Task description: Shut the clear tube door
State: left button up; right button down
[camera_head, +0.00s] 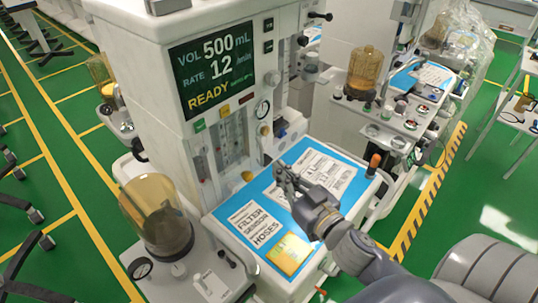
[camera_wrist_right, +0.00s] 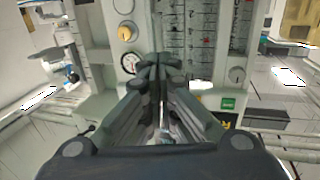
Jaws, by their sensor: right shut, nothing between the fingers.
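The flow tube panel (camera_head: 228,140) is on the front of the white anaesthesia machine, below the screen. In the right wrist view its marked tubes (camera_wrist_right: 200,40) are behind and right of my fingers. The clear door over the tubes is hard to make out; I cannot tell its angle from these frames. My right gripper (camera_head: 281,172) is over the blue-bordered work surface, to the right of the tube panel and apart from it in the head view. Its fingers are together and empty, as the right wrist view (camera_wrist_right: 155,62) also shows. My left gripper is not in view.
The work surface carries printed sheets (camera_head: 252,224) and a yellow note (camera_head: 290,252). An amber canister (camera_head: 157,215) stands at the front left. A gauge (camera_head: 263,108) and knobs sit right of the tubes. Another machine (camera_head: 400,115) stands at the right.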

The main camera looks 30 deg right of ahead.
aim_at(241, 154)
jog(key=shift+w+a+p, duration=0.2)
jog(key=shift+w+p, duration=0.7)
jog(key=shift+w, duration=1.95)
jog(key=w+d+n+g+y+p, duration=0.1)
jog(key=w+d+n+y, duration=0.1)
jog(key=w+n+y, duration=0.2)
jog(key=shift+w+d+g+y, duration=0.25)
jog(key=shift+w+g+y, duration=0.05)
jog(key=shift+w+y, duration=0.85)
jog(key=shift+s, duration=0.1)
